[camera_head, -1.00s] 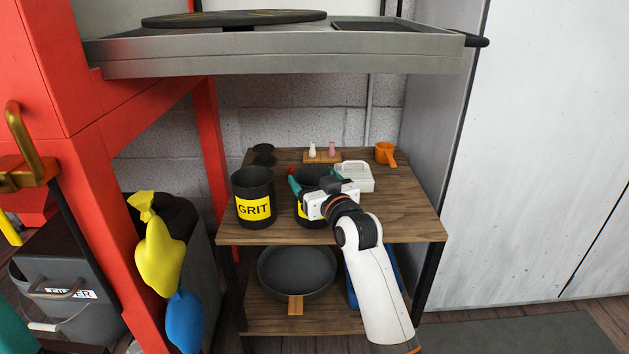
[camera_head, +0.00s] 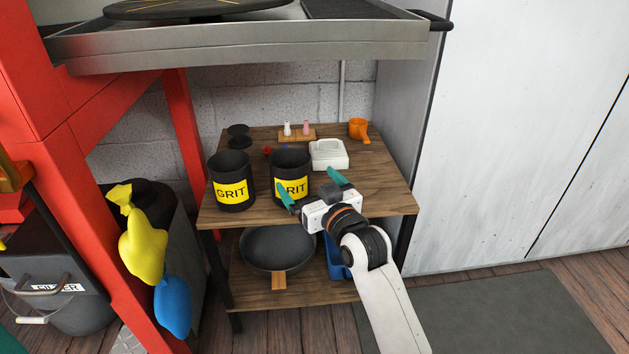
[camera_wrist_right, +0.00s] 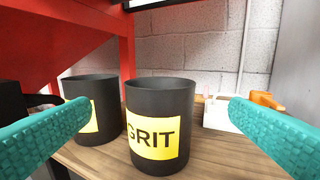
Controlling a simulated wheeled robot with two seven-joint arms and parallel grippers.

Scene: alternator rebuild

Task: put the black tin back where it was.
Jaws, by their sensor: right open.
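Two black tins with yellow GRIT labels stand upright, side by side, on the wooden shelf top (camera_head: 375,190). The left tin (camera_head: 229,168) is near the shelf's left front; it also shows in the right wrist view (camera_wrist_right: 92,88). The right tin (camera_head: 290,162) is beside it, and in the right wrist view (camera_wrist_right: 160,100) it stands between my fingers, farther off. My right gripper (camera_head: 311,184) is open and empty in front of the right tin, apart from it, with teal fingers spread wide. My left gripper is not in view.
A dark pan (camera_head: 278,248) lies on the lower shelf. A metal tray (camera_head: 250,42) overhangs above.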

